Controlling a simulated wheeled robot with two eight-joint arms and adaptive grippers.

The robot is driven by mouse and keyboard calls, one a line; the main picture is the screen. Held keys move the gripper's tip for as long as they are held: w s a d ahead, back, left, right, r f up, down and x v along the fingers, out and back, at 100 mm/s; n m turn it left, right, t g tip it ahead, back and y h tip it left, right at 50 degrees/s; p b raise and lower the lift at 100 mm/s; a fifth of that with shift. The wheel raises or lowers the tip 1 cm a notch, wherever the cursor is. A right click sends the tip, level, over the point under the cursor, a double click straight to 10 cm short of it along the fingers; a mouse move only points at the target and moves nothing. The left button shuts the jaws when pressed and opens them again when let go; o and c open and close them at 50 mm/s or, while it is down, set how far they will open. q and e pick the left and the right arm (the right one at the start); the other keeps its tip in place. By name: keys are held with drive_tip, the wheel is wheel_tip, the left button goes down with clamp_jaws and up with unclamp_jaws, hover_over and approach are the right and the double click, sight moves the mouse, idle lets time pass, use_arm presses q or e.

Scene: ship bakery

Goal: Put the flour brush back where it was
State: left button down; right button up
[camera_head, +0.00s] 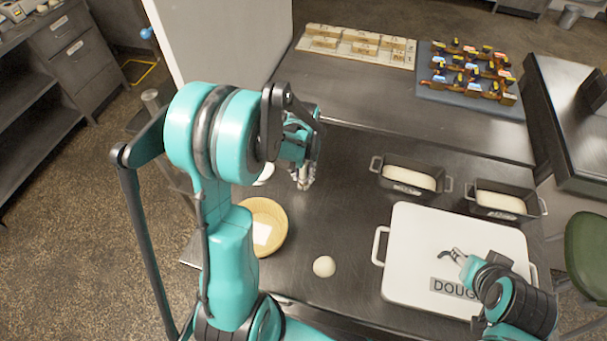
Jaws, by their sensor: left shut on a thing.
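My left gripper (303,178) is over the middle of the steel table, left of the loaf tins. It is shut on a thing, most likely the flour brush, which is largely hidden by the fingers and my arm. Only a pale bit shows at the fingertips, and I cannot tell whether it touches the table. A white round item (265,174) is partly hidden behind my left arm. My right gripper (455,257) is low over the white lid marked DOUGH. Its fingers are too small to judge, and I see nothing held in it.
A dough ball (324,266) lies near the front edge. Two dark loaf tins (383,179) (476,207) stand behind the white DOUGH box (410,225). A wooden board (397,57) and a dark tray (425,93) are at the back.

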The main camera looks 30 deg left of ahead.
use_arm(q)
drive_tip(key=c, duration=1.2)
unclamp_jaws()
drive_tip(key=shift+f, duration=0.1)
